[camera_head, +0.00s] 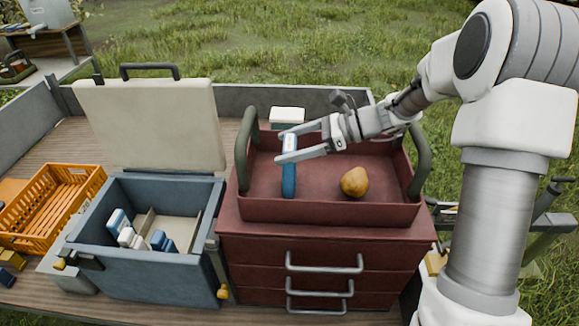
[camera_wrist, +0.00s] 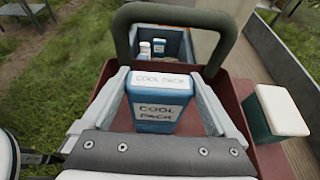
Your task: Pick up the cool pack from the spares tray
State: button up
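The cool pack (camera_head: 289,178) is blue with a white labelled top. It stands upright in the left part of the red spares tray (camera_head: 330,212). In the wrist view the cool pack (camera_wrist: 158,118) shows "COOL PACK" on its top and side. My gripper (camera_head: 294,142) reaches in from the right, with one finger on each side of the pack's top. In the wrist view my gripper (camera_wrist: 160,74) is spread about as wide as the pack, with narrow gaps along the fingers. Contact at the tips is hard to tell. The pack's lower end is partly hidden.
A yellow-brown pear (camera_head: 354,182) lies in the tray, right of the pack. Green handles (camera_head: 243,150) rise at the tray's ends. A blue cooler (camera_head: 150,272) with its lid (camera_head: 150,125) open holds several packs and bottles. An orange crate (camera_head: 60,205) stands far left.

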jog(key=c, duration=0.7)
grip_shut()
jog(key=shift+r, duration=0.1)
